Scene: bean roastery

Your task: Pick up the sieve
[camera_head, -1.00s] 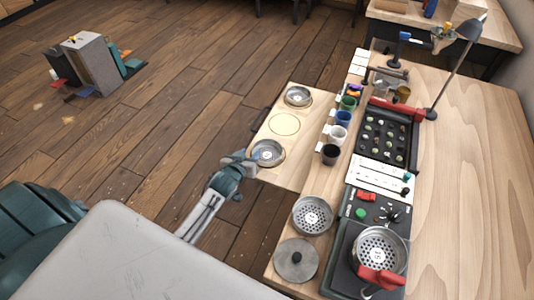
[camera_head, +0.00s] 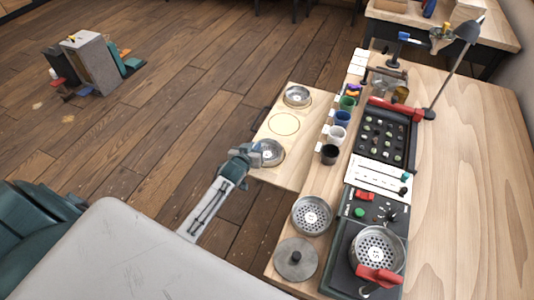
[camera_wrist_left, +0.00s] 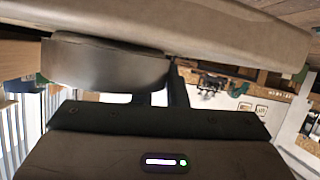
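A round metal sieve (camera_head: 270,152) sits at the near end of the low wooden shelf (camera_head: 292,173). Another round metal dish (camera_head: 297,96) sits at its far end, with an empty ring mark between them. My left gripper (camera_head: 255,154) is at the left rim of the near sieve. In the left wrist view the sieve's curved metal wall (camera_wrist_left: 105,68) is just beyond my two fingers (camera_wrist_left: 159,97), which stand apart with a gap between them. Whether they touch the rim is unclear. My right gripper is not in view.
On the bench (camera_head: 465,190) are a perforated metal dish (camera_head: 311,215), a round lid (camera_head: 296,259), and a red-handled perforated pan (camera_head: 376,249). Several cups, including a black one (camera_head: 329,154), line the bench edge beside the shelf.

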